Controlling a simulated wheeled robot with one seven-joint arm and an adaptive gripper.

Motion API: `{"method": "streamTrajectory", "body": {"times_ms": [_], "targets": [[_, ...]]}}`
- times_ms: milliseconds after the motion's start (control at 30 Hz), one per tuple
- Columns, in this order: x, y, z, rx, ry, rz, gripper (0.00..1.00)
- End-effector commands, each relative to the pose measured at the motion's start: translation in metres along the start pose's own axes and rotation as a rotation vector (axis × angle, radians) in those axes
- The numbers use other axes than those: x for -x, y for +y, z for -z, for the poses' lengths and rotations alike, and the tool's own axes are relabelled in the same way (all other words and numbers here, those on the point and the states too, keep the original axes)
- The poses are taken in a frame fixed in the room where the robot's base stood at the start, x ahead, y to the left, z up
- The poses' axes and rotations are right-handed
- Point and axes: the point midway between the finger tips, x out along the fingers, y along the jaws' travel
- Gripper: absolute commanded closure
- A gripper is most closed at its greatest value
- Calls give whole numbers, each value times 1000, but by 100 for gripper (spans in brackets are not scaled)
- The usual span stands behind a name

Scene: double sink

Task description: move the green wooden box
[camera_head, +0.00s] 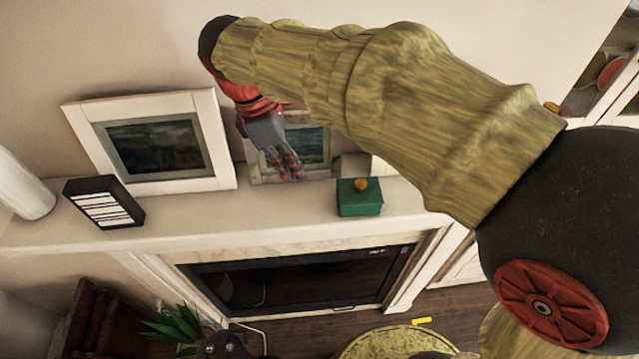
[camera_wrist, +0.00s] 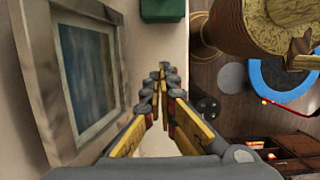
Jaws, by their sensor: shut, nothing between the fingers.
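The green wooden box (camera_head: 358,198) sits on the white mantel shelf, with a small orange-brown round knob or ball on its top. My gripper (camera_head: 290,172) is shut and empty, above the shelf to the left of the box and in front of a small framed picture. In the wrist view the fingers (camera_wrist: 163,72) point up the picture with their tips together. Part of the green box (camera_wrist: 162,10) shows there at the top edge, beyond the fingertips and apart from them. The rest of it is cut off.
A large white-framed picture (camera_head: 155,145) leans on the wall, with a black box with white stripes (camera_head: 103,203) before it. The small picture (camera_wrist: 88,75) stands close to my gripper's left in the wrist view. The shelf (camera_head: 265,221) is clear in front; a fireplace (camera_head: 300,280) lies below.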

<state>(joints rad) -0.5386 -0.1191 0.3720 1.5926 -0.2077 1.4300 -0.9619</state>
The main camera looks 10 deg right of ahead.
Motion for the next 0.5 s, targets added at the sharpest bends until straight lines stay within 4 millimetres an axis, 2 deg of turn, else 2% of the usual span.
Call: {"method": "streamTrajectory", "body": {"times_ms": [167,500], "targets": [[-13,0,1,10,-4,2,100],[-77,-1,0,8,-4,3,100]]}}
